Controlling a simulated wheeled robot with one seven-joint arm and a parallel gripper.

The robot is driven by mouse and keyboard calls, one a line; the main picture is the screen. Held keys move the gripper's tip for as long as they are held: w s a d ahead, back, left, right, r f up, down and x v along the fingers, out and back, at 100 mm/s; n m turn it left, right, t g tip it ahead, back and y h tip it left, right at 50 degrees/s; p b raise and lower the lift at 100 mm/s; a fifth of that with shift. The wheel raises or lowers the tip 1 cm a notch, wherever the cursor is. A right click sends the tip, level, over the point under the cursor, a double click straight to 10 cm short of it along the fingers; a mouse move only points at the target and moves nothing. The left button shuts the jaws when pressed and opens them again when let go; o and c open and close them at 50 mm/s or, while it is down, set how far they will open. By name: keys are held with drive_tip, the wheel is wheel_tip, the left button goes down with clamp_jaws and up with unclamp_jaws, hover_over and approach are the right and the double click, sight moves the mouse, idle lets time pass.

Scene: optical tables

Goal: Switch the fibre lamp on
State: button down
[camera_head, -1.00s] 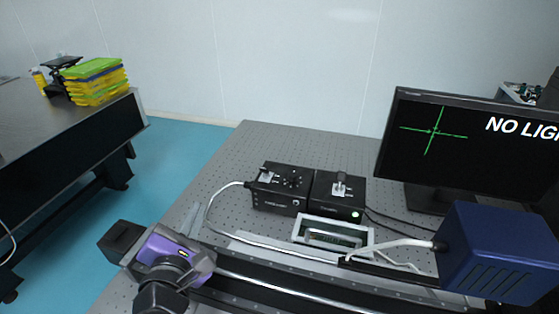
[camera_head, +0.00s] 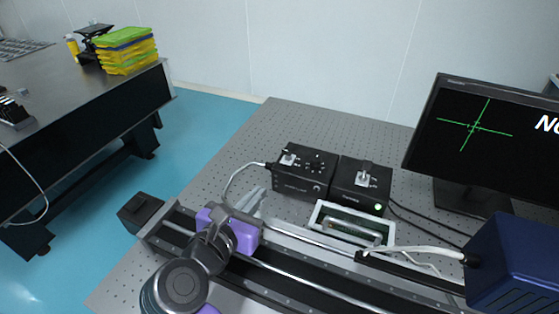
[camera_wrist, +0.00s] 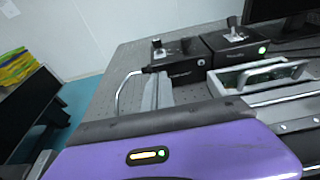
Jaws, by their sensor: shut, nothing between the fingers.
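The fibre lamp (camera_head: 298,187) is a black box with a toggle switch (camera_head: 288,158) and a marked dial (camera_head: 317,164) on top. A pale cable leaves its left side. In the wrist view the lamp (camera_wrist: 183,64) stands just beyond my fingers, with its toggle (camera_wrist: 157,50) at the left. My gripper (camera_head: 258,194) is shut and empty, its grey fingers pointing towards the lamp from the near left, apart from it. The fingers (camera_wrist: 155,90) also show in the wrist view. The monitor (camera_head: 480,130) shows a green cross and cut-off text starting "No".
A second black box (camera_head: 352,190) with a lever and a green light stands right of the lamp. A framed part (camera_head: 372,224) lies in front. A blue box (camera_head: 515,265) and a black rail (camera_head: 310,275) occupy the near side. Perforated table (camera_head: 265,130) is clear behind.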

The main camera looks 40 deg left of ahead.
approach(285, 154)
wheel_tip(285, 154, down, 4)
drive_tip(key=w, duration=0.2)
drive_tip(key=shift+w+a+r+p, duration=0.1)
drive_tip(key=shift+w+a+r, duration=0.1)
drive_tip(key=shift+w+r, duration=0.3)
drive_tip(key=shift+w+a+r+p, duration=0.15)
drive_tip(key=shift+w+a+r, duration=0.1)
drive_tip(key=shift+w, duration=0.45)
drive_tip(key=shift+w+a+r+p, duration=0.1)
drive_tip(key=shift+w+a+r, duration=0.1)
drive_tip(key=shift+w+r, duration=0.3)
drive_tip(key=shift+w, duration=0.1)
